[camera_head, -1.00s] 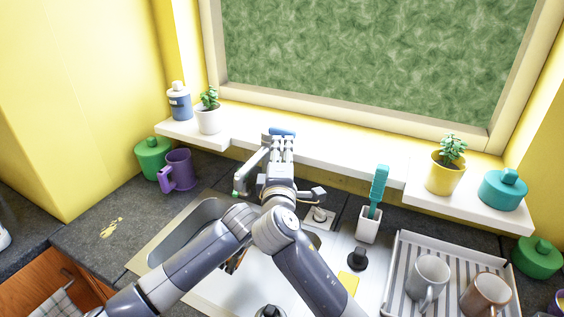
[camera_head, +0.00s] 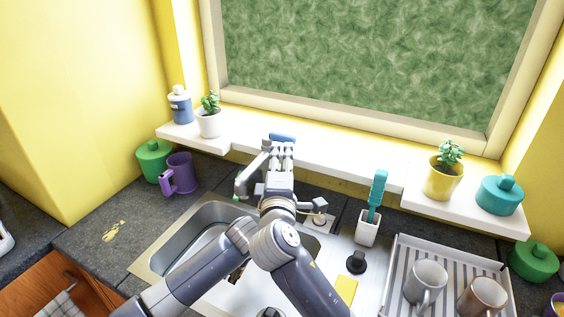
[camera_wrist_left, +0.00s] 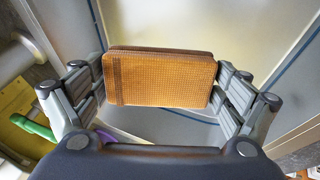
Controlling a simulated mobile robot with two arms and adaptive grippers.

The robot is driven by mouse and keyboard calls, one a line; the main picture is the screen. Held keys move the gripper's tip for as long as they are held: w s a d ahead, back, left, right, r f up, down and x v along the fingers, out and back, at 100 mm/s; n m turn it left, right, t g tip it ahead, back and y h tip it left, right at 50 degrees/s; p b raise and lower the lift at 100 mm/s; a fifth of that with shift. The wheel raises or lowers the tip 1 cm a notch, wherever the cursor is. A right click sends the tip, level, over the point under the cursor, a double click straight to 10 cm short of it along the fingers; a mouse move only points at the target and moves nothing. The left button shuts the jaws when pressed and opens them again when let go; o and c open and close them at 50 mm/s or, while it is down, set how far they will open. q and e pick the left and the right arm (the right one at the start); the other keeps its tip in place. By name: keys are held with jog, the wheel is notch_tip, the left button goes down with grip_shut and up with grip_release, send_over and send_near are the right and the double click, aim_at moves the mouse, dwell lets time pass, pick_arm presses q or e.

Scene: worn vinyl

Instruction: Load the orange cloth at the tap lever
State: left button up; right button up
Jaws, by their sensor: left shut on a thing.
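The orange cloth (camera_wrist_left: 160,80) is a folded, waffle-textured pad. In the left wrist view it is held between the two fingers of my left gripper (camera_wrist_left: 160,95), with grey sink metal behind it. In the head view my left gripper is mostly hidden under its arm; a small brown-orange patch (camera_head: 235,276) shows over the sink. The tap (camera_head: 252,170) has a green-tipped lever (camera_head: 238,197) at its left. A green bar also shows in the left wrist view (camera_wrist_left: 32,127), at left. My right gripper (camera_head: 282,155) reaches beside the tap; its fingertip gap is unclear.
The steel sink (camera_head: 175,240) lies under my arms. A blue object (camera_head: 282,137) is on the sill above my right gripper. A purple mug (camera_head: 181,172) stands left. A brush holder (camera_head: 367,228) and rack with mugs (camera_head: 400,262) stand right. The left counter is mostly clear.

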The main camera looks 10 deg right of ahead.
pick_arm(q)
jog(key=s+d+p, duration=0.1)
jog(key=s+p, duration=0.3)
jog(key=s, duration=0.2)
jog(key=shift+d, duration=0.15)
jog(key=shift+w, duration=0.1)
dwell(1.1)
jog(key=s+d+r+p, duration=0.1)
jog(key=s+r+p, duration=0.3)
jog(key=s+p, duration=0.1)
jog(key=shift+p, duration=0.75)
jog(key=shift+w, duration=0.1)
dwell(0.7)
